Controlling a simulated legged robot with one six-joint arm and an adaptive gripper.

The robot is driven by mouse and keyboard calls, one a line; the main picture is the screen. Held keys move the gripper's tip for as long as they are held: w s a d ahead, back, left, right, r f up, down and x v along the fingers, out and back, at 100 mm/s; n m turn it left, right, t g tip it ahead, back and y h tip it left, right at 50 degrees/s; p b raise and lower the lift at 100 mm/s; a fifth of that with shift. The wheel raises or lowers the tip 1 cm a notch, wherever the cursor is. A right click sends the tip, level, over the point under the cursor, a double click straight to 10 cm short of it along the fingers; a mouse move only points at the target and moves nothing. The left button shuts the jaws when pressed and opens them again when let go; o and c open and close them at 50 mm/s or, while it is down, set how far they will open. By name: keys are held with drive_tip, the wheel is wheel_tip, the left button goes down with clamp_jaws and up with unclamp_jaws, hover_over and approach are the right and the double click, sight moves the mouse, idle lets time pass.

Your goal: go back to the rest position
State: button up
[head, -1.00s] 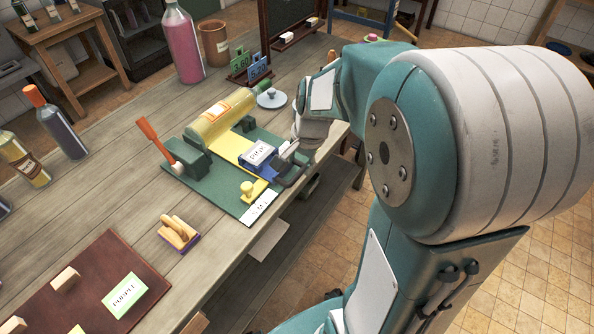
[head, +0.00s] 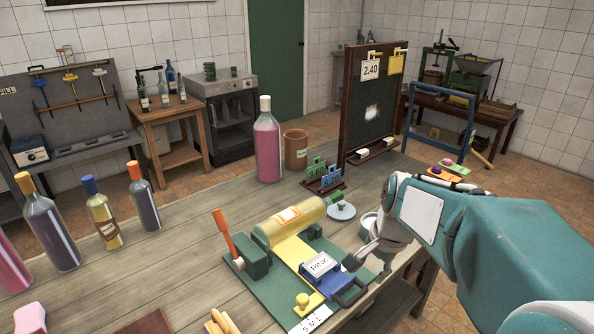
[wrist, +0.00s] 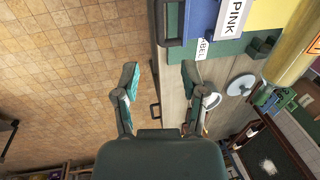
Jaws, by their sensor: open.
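My gripper (wrist: 159,78) is open and empty in the wrist view, its two fingers wide apart over the table edge. In the head view its end (head: 368,250) hangs at the right side of the green board (head: 250,283), close to the block labelled PINK (head: 320,265). That block (wrist: 232,18) shows at the top of the wrist view, apart from the fingers. A yellow bottle (head: 290,220) lies on its side on the board, behind the block.
A pink bottle (head: 267,145), a brown pot (head: 295,150) and green and blue number cards (head: 322,175) stand farther back on the table. A dark price board (head: 375,100) stands behind my arm. Several bottles stand at left. Tiled floor (wrist: 60,70) lies open beside the table.

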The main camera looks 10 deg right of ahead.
drive_tip(key=s+a+r+n+t, duration=0.1)
drive_tip(key=s+a+r+n, duration=0.1)
drive_tip(key=s+a+n, duration=0.2)
drive_tip(key=s+a+r+n+t+h, duration=0.1)
drive_tip(key=s+a+n, duration=0.3)
drive_tip(key=s+n, duration=0.4)
drive_tip(key=shift+s+a+r+t, duration=0.25)
drive_tip(key=shift+s+r+t, duration=0.35)
drive_tip(key=shift+r+t, duration=0.25)
